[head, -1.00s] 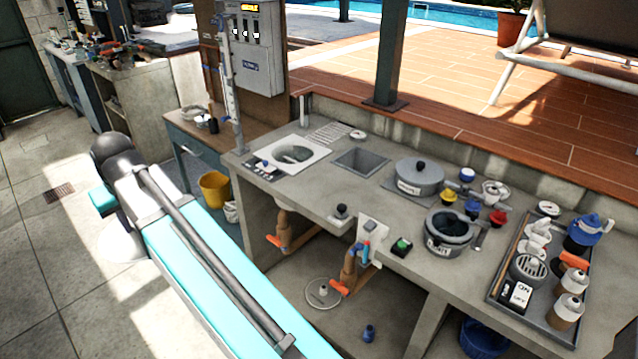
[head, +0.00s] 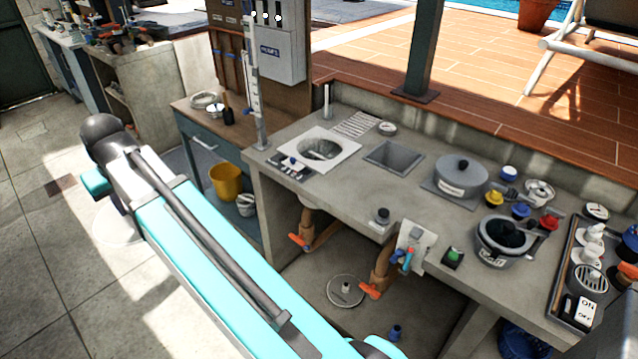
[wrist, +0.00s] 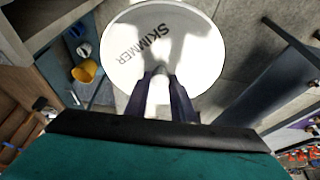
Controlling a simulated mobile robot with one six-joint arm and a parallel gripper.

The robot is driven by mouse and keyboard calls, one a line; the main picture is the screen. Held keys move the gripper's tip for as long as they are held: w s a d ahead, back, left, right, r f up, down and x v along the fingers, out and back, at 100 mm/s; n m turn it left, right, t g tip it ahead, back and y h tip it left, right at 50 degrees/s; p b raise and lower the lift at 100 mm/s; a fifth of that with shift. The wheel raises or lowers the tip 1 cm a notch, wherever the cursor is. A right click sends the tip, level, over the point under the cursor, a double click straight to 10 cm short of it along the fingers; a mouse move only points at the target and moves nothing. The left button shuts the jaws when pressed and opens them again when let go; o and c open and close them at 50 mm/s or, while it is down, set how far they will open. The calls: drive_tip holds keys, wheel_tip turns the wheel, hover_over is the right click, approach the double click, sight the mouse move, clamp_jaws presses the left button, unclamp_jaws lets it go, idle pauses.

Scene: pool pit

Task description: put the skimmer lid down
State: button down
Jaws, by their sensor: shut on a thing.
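The skimmer lid (wrist: 150,45) is a round white disc marked SKIMMER in the wrist view. On the concrete bench (head: 345,190), a white square plate (head: 345,150) surrounds a round opening with grey showing inside.
The left floor is mostly clear.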

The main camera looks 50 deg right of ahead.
drive_tip(key=shift+w, duration=0.35)
drive_tip(key=shift+d, duration=0.2)
drive_tip(key=shift+d, duration=0.2)
drive_tip(key=s+d+f+b, duration=0.1)
drive_tip(key=s+d, duration=0.3)
drive_tip(key=d, duration=0.4)
drive_tip(key=s+d+f+b, duration=0.2)
drive_tip(key=s+d, duration=0.1)
drive_tip(key=d, duration=0.6)
drive_tip(key=s+d+f+b, duration=0.1)
drive_tip(key=s+d, duration=0.3)
drive_tip(key=d, duration=0.4)
drive_tip(key=s+d+f+b, duration=0.3)
drive_tip(key=s+d, duration=1.5)
drive_tip(key=s, duration=0.4)
drive_tip(key=shift+s+d+b, duration=0.15)
drive_tip(key=shift+d+b, duration=0.1)
drive_tip(key=shift+b, duration=0.15)
